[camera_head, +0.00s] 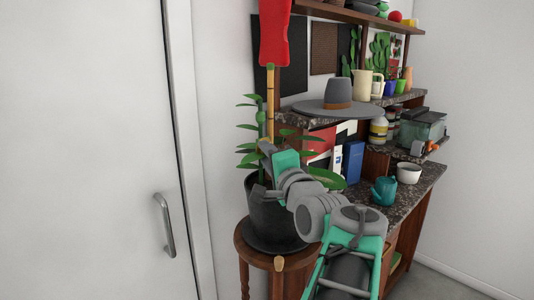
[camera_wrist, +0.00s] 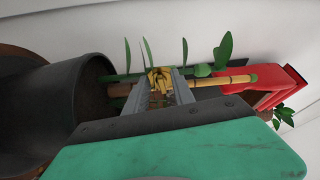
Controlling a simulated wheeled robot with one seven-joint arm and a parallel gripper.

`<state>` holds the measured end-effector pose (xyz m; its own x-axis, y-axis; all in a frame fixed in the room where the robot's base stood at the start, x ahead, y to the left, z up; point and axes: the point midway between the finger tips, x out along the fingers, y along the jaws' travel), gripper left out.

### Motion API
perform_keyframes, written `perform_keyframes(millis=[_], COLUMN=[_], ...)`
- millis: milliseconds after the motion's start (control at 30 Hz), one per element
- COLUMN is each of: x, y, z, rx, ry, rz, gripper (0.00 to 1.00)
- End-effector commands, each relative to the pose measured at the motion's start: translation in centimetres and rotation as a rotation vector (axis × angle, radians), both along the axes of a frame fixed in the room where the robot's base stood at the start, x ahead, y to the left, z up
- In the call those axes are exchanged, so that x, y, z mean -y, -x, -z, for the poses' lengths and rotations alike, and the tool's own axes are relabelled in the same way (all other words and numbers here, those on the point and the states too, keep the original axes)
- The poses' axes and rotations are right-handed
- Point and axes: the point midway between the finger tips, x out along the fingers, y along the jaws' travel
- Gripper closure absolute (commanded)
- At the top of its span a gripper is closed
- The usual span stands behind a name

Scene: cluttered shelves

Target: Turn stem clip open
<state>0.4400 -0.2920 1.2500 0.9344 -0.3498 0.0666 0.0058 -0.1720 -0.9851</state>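A small yellow clip (camera_wrist: 158,80) sits on the bamboo stake and plant stem, and shows between my fingertips in the wrist view. My gripper (camera_wrist: 162,75) reaches to the stem with one finger on each side of the clip; its fingers are apart. I cannot tell if they press on the clip. In the head view my gripper (camera_head: 266,150) is at the stem above the pot, and the clip is too small to make out. The bamboo stake (camera_head: 270,105) stands upright in the dark pot (camera_head: 266,212).
The pot stands on a round wooden stool (camera_head: 244,246). Leaves (camera_head: 246,126) spread around the stem. A shelf with a grey hat (camera_head: 338,98) and a counter with a teal watering can (camera_head: 384,190) stand to the right. A door (camera_head: 90,150) is at left.

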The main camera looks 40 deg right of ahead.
Motion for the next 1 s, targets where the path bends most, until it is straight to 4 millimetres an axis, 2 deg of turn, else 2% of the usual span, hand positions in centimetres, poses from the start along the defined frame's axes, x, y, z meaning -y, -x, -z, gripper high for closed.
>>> perform_keyframes(millis=[267,633,1000], x=[0.14,0.11,0.11], y=[-0.36,-0.34,-0.34], z=[0.01,0.02,0.02], rx=[-0.001,-0.001,-0.001], ry=[0.002,0.002,0.002], rz=[0.001,0.001,0.0], gripper=[0.7,0.99,1.0])
